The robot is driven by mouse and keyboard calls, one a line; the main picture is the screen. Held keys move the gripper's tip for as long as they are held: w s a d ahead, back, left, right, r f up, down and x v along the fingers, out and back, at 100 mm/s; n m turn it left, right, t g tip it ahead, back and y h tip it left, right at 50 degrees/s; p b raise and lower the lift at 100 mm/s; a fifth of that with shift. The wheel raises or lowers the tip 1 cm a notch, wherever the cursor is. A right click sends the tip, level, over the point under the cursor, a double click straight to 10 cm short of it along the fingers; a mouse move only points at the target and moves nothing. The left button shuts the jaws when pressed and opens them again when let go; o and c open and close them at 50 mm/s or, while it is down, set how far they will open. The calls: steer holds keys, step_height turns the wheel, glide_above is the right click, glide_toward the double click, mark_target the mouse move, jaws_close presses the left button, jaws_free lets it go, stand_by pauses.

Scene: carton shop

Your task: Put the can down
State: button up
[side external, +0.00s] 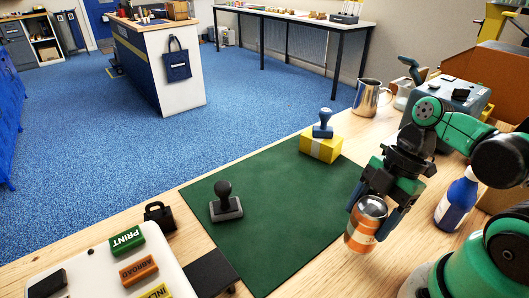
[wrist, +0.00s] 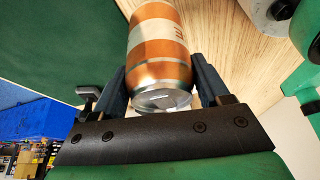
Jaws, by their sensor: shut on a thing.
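The can (side external: 365,226) is orange and silver with a pale band. It is between the fingers of my gripper (side external: 374,212), which is shut on it, at the right edge of the green mat (side external: 262,250) in the side external view. The can is slightly tilted there; I cannot tell whether its base touches the table. In the wrist view the can (wrist: 158,50) sits between both fingers of my gripper (wrist: 163,85), its silver end with the tab towards the camera.
A blue bottle (side external: 457,199) stands right of the can. A yellow box (side external: 321,146) with a blue stamp (side external: 323,124) on it is at the mat's far edge. A black stamp (side external: 225,204) stands on the mat. A metal mug (side external: 370,98) is behind. The mat's middle is clear.

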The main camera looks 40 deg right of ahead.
step_height(320, 180, up, 17)
steer(key=w+d+r+m+t, duration=0.1)
steer(key=w+d+m+t, duration=0.1)
steer(key=w+d+m, duration=0.5)
steer(key=w+d+f+m+t+h, duration=0.1)
steer(key=w+d+f+m+h, duration=0.1)
steer(key=w+d+f+m, duration=0.45)
steer(key=w+d+f+m+h, duration=0.1)
steer(key=w+d, duration=0.3)
steer(key=d, duration=0.5)
steer(key=w+d+f+m+t+h, duration=0.1)
steer(key=w+d+f+m+h, duration=0.15)
steer(key=w+d+f, duration=0.4)
steer(key=shift+m, duration=0.5)
steer(key=f, duration=0.1)
steer(key=d+f, duration=0.1)
steer(key=f, duration=0.1)
steer(key=s+f, duration=0.1)
steer(key=f, duration=0.1)
steer(key=shift+s+d, duration=0.1)
steer(key=shift+d, duration=0.3)
steer(key=shift+f, duration=0.5)
steer(key=shift+f, duration=0.2)
